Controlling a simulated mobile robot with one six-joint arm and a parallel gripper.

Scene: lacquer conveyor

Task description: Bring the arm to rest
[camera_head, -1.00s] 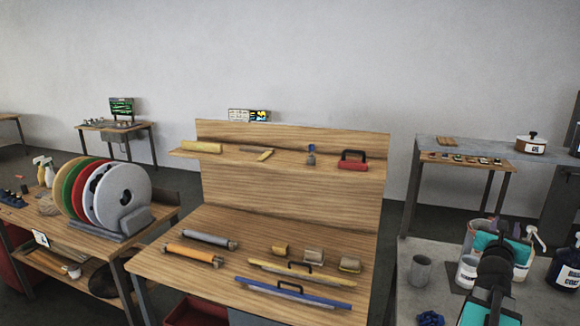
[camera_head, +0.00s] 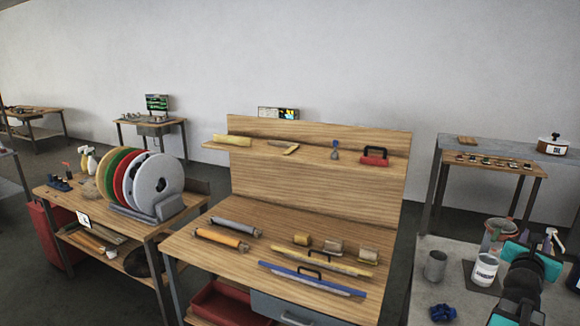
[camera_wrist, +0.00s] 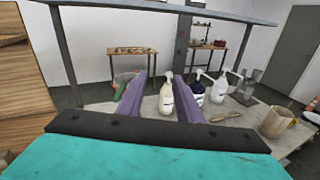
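My gripper (camera_wrist: 159,78) shows in the wrist view as two purple fingers rising from a black bar. The fingers stand well apart with nothing seen held between them. A white bottle (camera_wrist: 166,98) shows through the gap, standing on a grey table beyond. In the head view, my teal and black arm is at the lower right, over the grey table (camera_head: 424,268). The fingers cannot be made out there.
A grey cup (camera_head: 435,265), a white tin (camera_head: 484,269) and a blue crumpled item (camera_head: 443,312) stand near my arm. Pump bottles (camera_wrist: 218,90) and a tan cup (camera_wrist: 275,122) show in the wrist view. A wooden workbench (camera_head: 225,273) with rollers and long tools stands centre.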

